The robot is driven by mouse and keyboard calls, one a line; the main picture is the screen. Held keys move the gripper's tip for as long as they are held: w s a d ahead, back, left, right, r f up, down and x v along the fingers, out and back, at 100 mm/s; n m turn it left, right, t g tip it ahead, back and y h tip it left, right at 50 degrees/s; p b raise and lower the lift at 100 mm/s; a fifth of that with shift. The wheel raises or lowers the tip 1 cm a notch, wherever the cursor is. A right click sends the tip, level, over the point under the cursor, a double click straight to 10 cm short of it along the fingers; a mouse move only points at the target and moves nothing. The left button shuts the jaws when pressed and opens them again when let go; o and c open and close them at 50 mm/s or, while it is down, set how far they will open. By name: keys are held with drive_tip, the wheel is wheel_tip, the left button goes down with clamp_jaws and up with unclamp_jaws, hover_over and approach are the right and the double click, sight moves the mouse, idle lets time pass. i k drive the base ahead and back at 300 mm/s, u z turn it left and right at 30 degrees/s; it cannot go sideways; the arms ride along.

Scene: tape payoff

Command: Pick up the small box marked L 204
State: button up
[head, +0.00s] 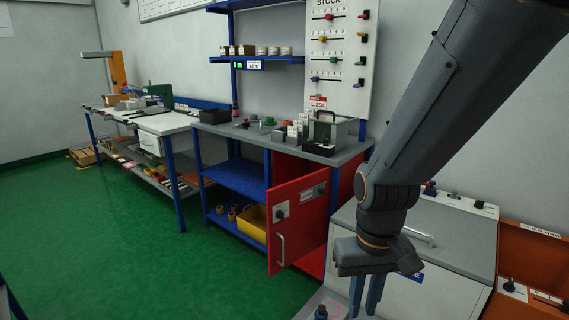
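A red-and-white tag reading L 204 (318,103) shows at the lower edge of the stock board, above the back of the grey bench. I cannot tell whether it is on a small box or on a sign. Small grey and white blocks (295,132) and a dark-framed clear case (324,130) stand on the bench below it; no marking is legible on them. My gripper (366,297) points down at the lower right, well in front of the bench and apart from these things. Its two blue fingers are apart, with nothing seen between them.
A red cabinet door (298,220) with a handle stands open under the bench. A grey-lidded cabinet (440,235) is behind my gripper. An orange case (535,265) is at far right. A yellow bin (252,222) sits on the low blue shelf. The green floor at left is clear.

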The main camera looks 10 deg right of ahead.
sight(233, 50)
drive_tip(key=k, duration=0.6)
drive_tip(key=u, duration=0.8)
drive_tip(key=i, duration=1.5)
drive_tip(key=u, duration=0.7)
drive_tip(key=i, duration=1.7)
drive_tip(key=z, duration=0.4)
drive_tip(key=i, duration=1.4)
drive_tip(key=z, duration=0.85)
